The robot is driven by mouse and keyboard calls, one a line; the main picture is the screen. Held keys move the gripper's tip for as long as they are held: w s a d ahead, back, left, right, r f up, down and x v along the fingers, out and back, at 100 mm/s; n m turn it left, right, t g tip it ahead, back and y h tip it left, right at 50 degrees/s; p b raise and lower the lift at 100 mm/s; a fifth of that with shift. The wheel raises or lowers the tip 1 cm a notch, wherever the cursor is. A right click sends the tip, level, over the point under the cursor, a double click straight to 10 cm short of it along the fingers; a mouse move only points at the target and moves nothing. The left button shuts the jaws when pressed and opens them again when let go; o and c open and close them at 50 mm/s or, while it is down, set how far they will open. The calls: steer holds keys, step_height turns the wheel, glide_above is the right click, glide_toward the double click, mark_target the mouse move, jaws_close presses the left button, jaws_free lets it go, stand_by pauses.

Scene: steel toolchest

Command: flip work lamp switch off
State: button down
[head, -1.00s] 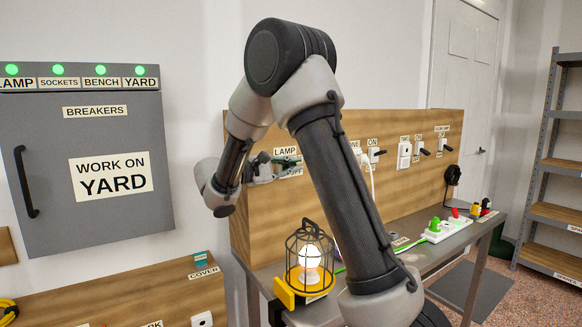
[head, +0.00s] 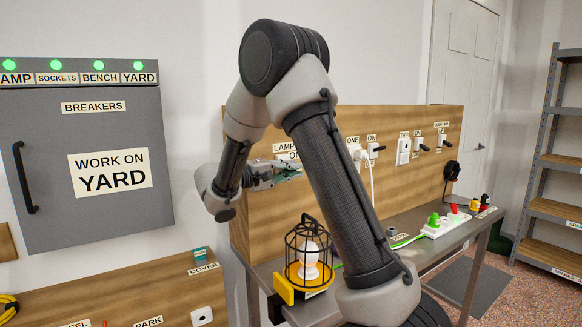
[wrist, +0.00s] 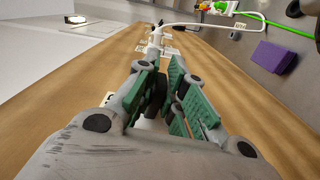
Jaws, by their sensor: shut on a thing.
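The work lamp (head: 309,266) stands on the bench in its black cage and yellow base; its bulb is unlit. The LAMP label (head: 284,147) is on the wooden backboard, with the ON mark below it. My gripper (head: 288,170) is at the board just under that label and hides the switch in the head view. In the wrist view, my gripper (wrist: 162,92) has its green-padded fingers closed around a dark piece, apparently the lamp switch lever (wrist: 155,97). Its exact tilt is hidden by the fingers.
Other switches and sockets (head: 404,152) line the backboard to the right. A white power strip (head: 446,226) with coloured plugs lies on the bench. The grey breaker cabinet (head: 85,215) hangs at left, its several green lights on. A shelf (head: 556,160) stands far right.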

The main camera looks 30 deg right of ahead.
steer(key=shift+w+f+m, duration=0.15)
steer(key=shift+f+m, duration=0.3)
steer(key=shift+m, duration=0.5)
steer(key=shift+w+f+m, duration=0.1)
steer(key=shift+f+m, duration=0.3)
steer(key=shift+m, duration=0.55)
steer(key=c, duration=1.5)
jaws_free()
steer(key=shift+a, duration=0.15)
steer(key=a, duration=1.1)
steer(key=shift+s+a, duration=0.2)
steer(key=shift+a, duration=0.2)
